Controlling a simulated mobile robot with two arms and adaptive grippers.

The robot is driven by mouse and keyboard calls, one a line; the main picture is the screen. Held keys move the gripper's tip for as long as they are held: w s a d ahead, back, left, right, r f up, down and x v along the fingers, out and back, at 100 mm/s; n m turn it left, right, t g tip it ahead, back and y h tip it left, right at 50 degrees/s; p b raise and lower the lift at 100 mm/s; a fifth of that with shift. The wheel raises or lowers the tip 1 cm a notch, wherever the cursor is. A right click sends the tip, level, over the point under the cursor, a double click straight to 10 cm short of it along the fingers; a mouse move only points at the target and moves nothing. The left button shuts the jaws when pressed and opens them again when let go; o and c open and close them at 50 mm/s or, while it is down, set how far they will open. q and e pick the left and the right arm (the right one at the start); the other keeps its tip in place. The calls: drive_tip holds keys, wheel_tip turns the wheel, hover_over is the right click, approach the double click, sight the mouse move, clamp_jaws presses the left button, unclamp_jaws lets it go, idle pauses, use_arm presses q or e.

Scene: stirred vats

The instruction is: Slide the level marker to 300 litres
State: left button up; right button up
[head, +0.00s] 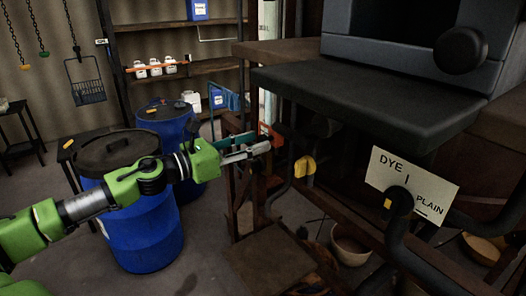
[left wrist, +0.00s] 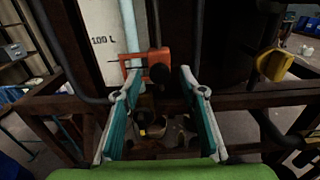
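The level marker is an orange-red slider (left wrist: 134,66) with a dark round knob (left wrist: 160,73). It sits on a pale upright tube (left wrist: 131,28) beside a white scale board (left wrist: 101,22). In the left wrist view it stands a little below the "100 L" label (left wrist: 103,41); no 300 label shows. In the head view the marker (head: 265,130) is just beyond my left gripper (head: 264,142). The left gripper also shows in the left wrist view (left wrist: 160,82), its teal-padded fingers open either side of the knob. I cannot tell whether they touch it. My right gripper is not in view.
A dark vat ledge (head: 370,95) overhangs to the right of the gripper. Blue drums (head: 145,225) stand behind the left arm. A wooden frame (left wrist: 255,101) surrounds the marker.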

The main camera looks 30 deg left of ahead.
sight(261, 140)
use_arm(q)
drive_tip(key=shift+w+d+b, duration=0.25)
drive_tip(key=shift+w+b, duration=0.05)
drive_tip(key=shift+w, duration=0.25)
drive_tip(key=shift+w+d+r, duration=0.1)
drive_tip(key=shift+w+d, duration=0.25)
drive_tip(key=shift+w, duration=0.3)
drive_tip(key=shift+w+b, duration=0.35)
drive_tip(key=shift+w, duration=0.1)
clamp_jaws()
